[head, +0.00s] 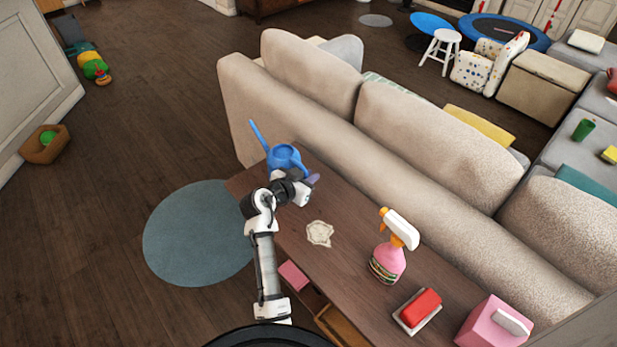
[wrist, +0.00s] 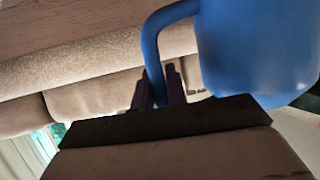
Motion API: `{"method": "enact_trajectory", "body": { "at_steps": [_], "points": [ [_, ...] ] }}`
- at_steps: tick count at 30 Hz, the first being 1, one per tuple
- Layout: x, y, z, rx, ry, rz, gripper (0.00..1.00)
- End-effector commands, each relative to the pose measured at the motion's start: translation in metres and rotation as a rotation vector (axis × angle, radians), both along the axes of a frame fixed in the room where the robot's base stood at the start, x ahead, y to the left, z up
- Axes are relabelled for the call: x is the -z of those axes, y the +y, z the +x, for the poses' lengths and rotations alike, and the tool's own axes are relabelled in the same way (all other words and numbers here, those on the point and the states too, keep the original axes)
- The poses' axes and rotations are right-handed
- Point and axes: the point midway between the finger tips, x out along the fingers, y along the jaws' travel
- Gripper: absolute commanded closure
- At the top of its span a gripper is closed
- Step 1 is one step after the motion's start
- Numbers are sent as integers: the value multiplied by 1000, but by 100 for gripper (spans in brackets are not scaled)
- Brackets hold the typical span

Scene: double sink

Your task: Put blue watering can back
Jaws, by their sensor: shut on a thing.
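The blue watering can (head: 284,157) is at the left end of the wooden console table, with its long spout pointing up and left. My gripper (head: 308,186) is at the can's near right side. In the wrist view, the blue can body (wrist: 255,50) fills the upper right, and its curved handle (wrist: 151,45) runs down between the two fingers of my gripper (wrist: 160,88), which is shut on it. My arm hides part of the table below the can, so I cannot tell whether the can touches the tabletop.
The console table (head: 355,245) runs behind the beige sofa (head: 420,140). On it are a white doily-like piece (head: 319,233), a pink spray bottle (head: 387,262), a red sponge-like block (head: 421,306) and a pink box (head: 492,325). A round blue rug (head: 190,235) lies left.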

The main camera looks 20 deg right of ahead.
Motion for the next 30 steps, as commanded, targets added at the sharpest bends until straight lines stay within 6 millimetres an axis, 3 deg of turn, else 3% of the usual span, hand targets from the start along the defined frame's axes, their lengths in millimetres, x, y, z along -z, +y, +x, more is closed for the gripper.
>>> {"method": "enact_trajectory", "body": {
  "at_steps": [14, 15, 20, 30],
  "points": [
    [11, 0, 1, 0, -6, -1, 100],
    [13, 0, 0, -1, -2, 0, 85],
    [12, 0, 0, -1, -2, 0, 64],
    [9, 0, 0, -1, -2, 0, 64]
  ]
}}
